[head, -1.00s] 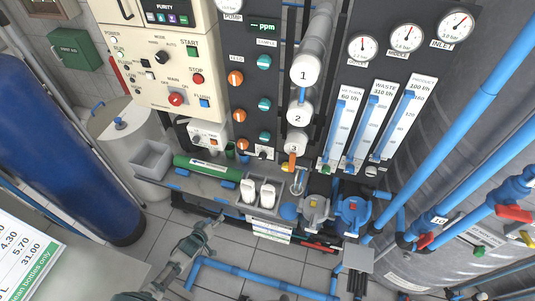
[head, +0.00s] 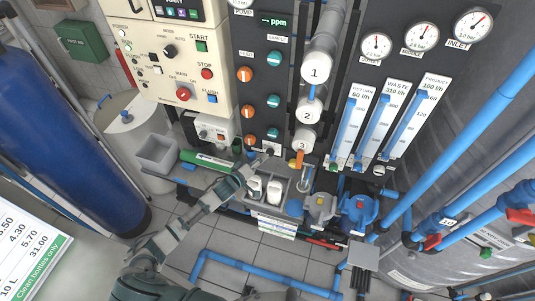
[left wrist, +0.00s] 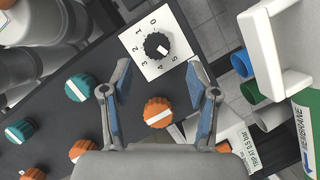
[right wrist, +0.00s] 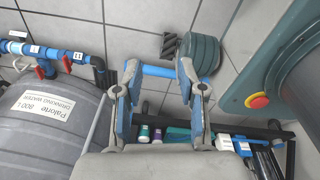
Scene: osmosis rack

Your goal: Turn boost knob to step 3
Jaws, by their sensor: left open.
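The boost knob (left wrist: 157,46) is a black round knob on a white square plate numbered 0 to 5 in the left wrist view. Its white mark lies on the lower right side, toward the 5; the exact step is hard to tell. In the head view the knob's plate (head: 270,148) is low on the dark panel. My left gripper (left wrist: 157,66) is open, its fingers spread either side of the line to the knob, apart from it. In the head view the left gripper (head: 254,163) is just below and left of the plate. My right gripper (right wrist: 160,68) is open and empty.
Orange knobs (left wrist: 158,112) and teal knobs (left wrist: 79,87) sit close to the boost knob. A grey tray with white bottles (head: 264,188) lies below the panel. A green cylinder (head: 208,161) lies to the left. The right gripper faces floor tiles and pipes.

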